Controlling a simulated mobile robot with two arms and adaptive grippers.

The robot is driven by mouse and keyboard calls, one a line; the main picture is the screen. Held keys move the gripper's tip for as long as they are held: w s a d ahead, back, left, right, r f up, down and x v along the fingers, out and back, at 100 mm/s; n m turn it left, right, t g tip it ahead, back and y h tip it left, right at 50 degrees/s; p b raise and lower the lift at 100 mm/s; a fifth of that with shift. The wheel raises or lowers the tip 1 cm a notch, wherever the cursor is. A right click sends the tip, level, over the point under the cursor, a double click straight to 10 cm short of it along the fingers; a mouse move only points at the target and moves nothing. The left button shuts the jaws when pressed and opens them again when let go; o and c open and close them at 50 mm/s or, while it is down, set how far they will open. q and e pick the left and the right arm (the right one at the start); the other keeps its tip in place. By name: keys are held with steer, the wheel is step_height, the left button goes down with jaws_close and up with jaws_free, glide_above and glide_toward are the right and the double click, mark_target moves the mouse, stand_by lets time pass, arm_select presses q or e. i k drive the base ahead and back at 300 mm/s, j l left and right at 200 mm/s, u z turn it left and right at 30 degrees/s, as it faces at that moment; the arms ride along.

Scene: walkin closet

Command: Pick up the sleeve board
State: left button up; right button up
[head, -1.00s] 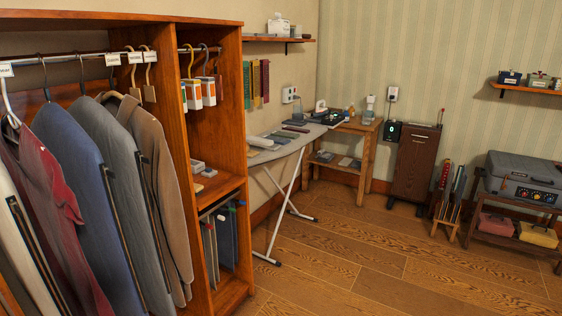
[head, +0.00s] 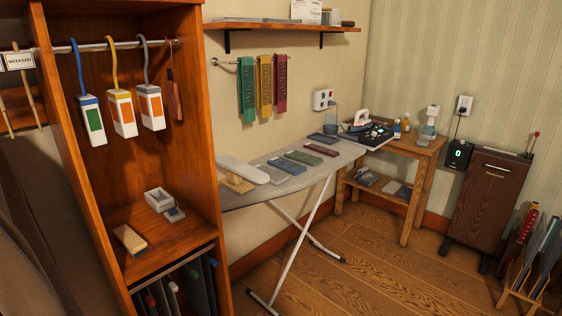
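The ironing board (head: 300,182) stands along the wall in the middle of the head view. What looks like the sleeve board (head: 244,169), a long pale padded piece on a light wooden base (head: 237,184), lies at the ironing board's left end, close to the wooden cabinet. Several flat items lie in a row to its right: a grey one (head: 278,172), a blue-grey one (head: 290,166), a green one (head: 304,157) and a dark red one (head: 321,150). Neither of my grippers is in view.
The open wooden cabinet (head: 192,150) stands at the left, its side panel near the ironing board's left end. A wall shelf (head: 285,26) hangs above. A wooden side table (head: 410,146) with an iron (head: 362,120) stands at the right. The floor (head: 375,270) in front is clear.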

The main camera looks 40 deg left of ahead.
mark_target(237, 169)
steer(key=i+l, duration=0.1)
steer(key=i, duration=1.6)
